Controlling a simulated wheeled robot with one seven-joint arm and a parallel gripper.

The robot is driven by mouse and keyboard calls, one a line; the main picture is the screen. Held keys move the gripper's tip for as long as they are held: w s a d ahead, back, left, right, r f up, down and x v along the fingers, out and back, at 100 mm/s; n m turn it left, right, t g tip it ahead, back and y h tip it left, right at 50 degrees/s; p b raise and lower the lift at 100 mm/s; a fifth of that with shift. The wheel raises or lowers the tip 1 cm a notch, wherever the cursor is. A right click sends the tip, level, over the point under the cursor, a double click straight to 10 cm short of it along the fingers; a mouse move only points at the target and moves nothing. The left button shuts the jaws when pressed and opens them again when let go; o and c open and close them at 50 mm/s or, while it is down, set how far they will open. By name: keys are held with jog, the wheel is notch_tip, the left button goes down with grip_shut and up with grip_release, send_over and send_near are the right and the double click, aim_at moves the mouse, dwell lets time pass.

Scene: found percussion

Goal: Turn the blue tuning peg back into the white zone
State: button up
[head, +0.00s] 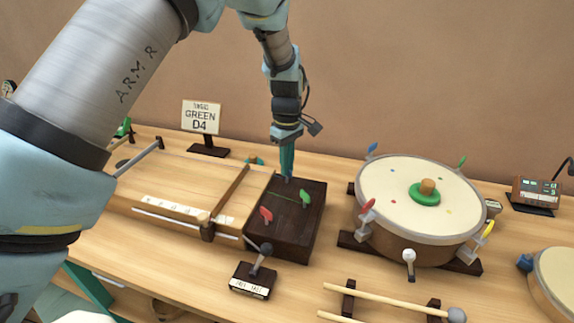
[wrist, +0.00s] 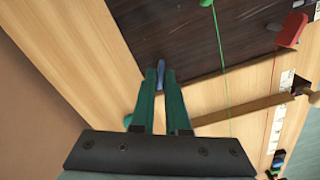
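The dark wooden box (head: 300,228) carries a red peg (head: 266,214), a green peg (head: 305,197) and the blue tuning peg (wrist: 161,70). The blue peg is at the box's far side, mostly hidden behind my fingers in the head view. My gripper (head: 287,176) points down over that edge. In the wrist view its teal fingers (wrist: 160,82) are close together, one on each side of the blue peg, and appear shut on it. I cannot make out a white zone around the peg.
A drum (head: 410,190) with coloured pegs, one of them blue (head: 372,148), stands right of the box. A long wooden stringed board (head: 165,190) is at the left. A small lever (head: 262,256) on a black base and mallets (head: 385,300) lie in front. A "GREEN D4" sign (head: 201,117) stands behind.

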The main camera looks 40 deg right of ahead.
jog(key=o, duration=0.3)
jog(key=shift+o, duration=0.2)
jog(key=shift+r, duration=0.15)
notch_tip(320, 180, up, 10)
jog(key=b, duration=0.2)
jog(key=shift+r, duration=0.25)
jog(key=shift+w+a, duration=0.1)
jog(key=w+a, duration=0.6)
jog(key=a, duration=0.6)
jog(key=w+a, duration=0.5)
jog(key=a, duration=0.7)
jog(key=s+a+f+m, duration=0.1)
jog(key=s+a, duration=0.2)
jog(key=a, duration=0.9)
jog(key=s+a+f+m+t, duration=0.1)
jog(key=s+a, duration=0.3)
jog(key=a, duration=0.9)
jog(key=shift+s+f+t, duration=0.15)
jog(key=shift+f+t, duration=0.05)
jog(key=shift+t, duration=0.1)
